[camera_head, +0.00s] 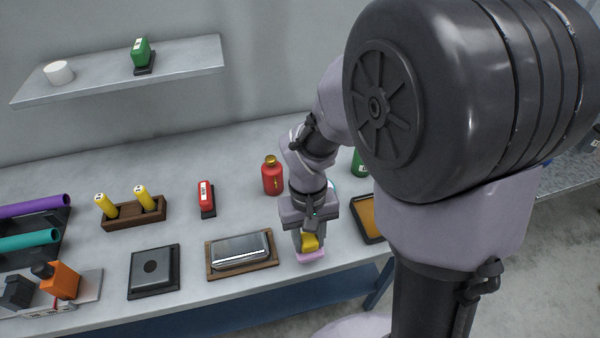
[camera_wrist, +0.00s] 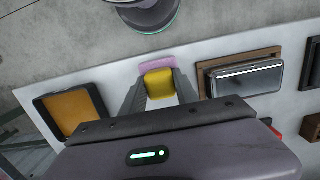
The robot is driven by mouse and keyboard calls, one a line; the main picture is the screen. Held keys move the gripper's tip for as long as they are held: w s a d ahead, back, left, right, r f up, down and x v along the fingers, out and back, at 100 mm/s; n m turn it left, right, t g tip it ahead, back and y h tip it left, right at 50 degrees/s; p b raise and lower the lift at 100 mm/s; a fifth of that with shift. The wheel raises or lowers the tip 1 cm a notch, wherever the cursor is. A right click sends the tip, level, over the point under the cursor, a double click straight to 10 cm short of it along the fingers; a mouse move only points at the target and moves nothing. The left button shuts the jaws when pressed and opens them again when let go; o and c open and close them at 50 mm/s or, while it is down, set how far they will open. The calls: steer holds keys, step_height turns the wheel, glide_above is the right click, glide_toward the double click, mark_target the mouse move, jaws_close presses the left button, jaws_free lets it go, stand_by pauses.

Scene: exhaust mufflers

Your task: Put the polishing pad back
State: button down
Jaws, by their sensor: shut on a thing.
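The polishing pad (camera_head: 312,256) has a pink base and a yellow grip block on top. My gripper (camera_head: 309,236) is shut on the yellow block from above, near the table's front edge. In the wrist view the pad (camera_wrist: 156,65) shows its pink base beyond the yellow block, with my gripper's two fingers (camera_wrist: 159,86) on the block's sides. I cannot tell whether the pad touches the table. To its right lies a shallow dark tray with an orange-brown inside (camera_head: 371,216), also in the wrist view (camera_wrist: 70,110); its inside looks empty.
A metal block on a wooden board (camera_head: 241,252) lies just left of the pad. A red bottle (camera_head: 272,176) stands behind, left of my arm. A dark square plate (camera_head: 154,271), red stapler-like thing (camera_head: 206,198) and wooden holder (camera_head: 135,213) are farther left. My arm hides part of the table.

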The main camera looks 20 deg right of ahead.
steer(key=w, duration=0.1)
steer(key=w+d, duration=0.2)
steer(key=w, duration=0.1)
steer(key=shift+w+d+f, duration=0.1)
steer(key=shift+f, duration=0.15)
step_height(320, 180, down, 4)
steer(key=b, duration=0.3)
steer(key=shift+w+d+r, duration=0.1)
steer(key=shift+w+d, duration=0.05)
steer(key=shift+r, duration=0.2)
steer(key=shift+f, duration=0.15)
steer(key=c, duration=0.9)
jaws_free()
